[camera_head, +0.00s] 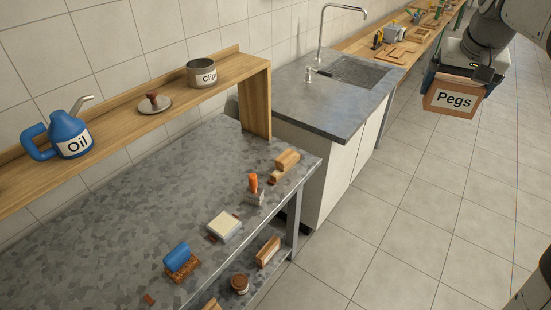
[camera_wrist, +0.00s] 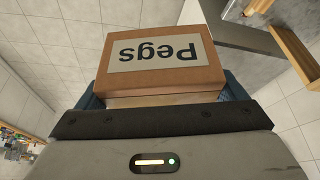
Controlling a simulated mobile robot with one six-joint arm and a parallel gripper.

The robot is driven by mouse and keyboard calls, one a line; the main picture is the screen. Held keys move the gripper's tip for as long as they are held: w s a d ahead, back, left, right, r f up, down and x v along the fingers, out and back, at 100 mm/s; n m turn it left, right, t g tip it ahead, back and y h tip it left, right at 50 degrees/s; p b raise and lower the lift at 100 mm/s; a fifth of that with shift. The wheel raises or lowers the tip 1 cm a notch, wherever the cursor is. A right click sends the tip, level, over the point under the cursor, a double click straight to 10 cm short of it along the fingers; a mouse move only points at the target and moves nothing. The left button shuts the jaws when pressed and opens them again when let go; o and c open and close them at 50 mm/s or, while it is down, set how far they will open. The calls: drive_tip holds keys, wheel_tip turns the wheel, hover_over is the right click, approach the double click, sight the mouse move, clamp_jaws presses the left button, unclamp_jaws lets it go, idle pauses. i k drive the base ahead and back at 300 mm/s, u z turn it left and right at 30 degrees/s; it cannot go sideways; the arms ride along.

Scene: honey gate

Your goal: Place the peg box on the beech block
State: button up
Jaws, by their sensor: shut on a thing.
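The peg box (camera_head: 452,97) is a brown box with a white "Pegs" label, at the upper right of the head view. My gripper (camera_head: 462,76) is shut on it and holds it in the air over the tiled floor. In the wrist view the peg box (camera_wrist: 160,62) sits between the blue fingers, its label upside down. A light wooden block (camera_head: 287,159) lies near the far right corner of the grey metal table (camera_head: 120,240), well apart from the box. It may be the beech block; similar wooden pieces make this unsure.
The tabletop also holds an orange-handled tool (camera_head: 254,187), a cream pad (camera_head: 224,225) and a blue-topped brush (camera_head: 178,257). A wooden piece (camera_head: 268,250) and a jar (camera_head: 240,284) are lower down. A sink counter (camera_head: 320,112) stands beyond.

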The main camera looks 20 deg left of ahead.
sight(287, 156)
drive_tip(key=u, duration=1)
drive_tip(key=i, duration=1)
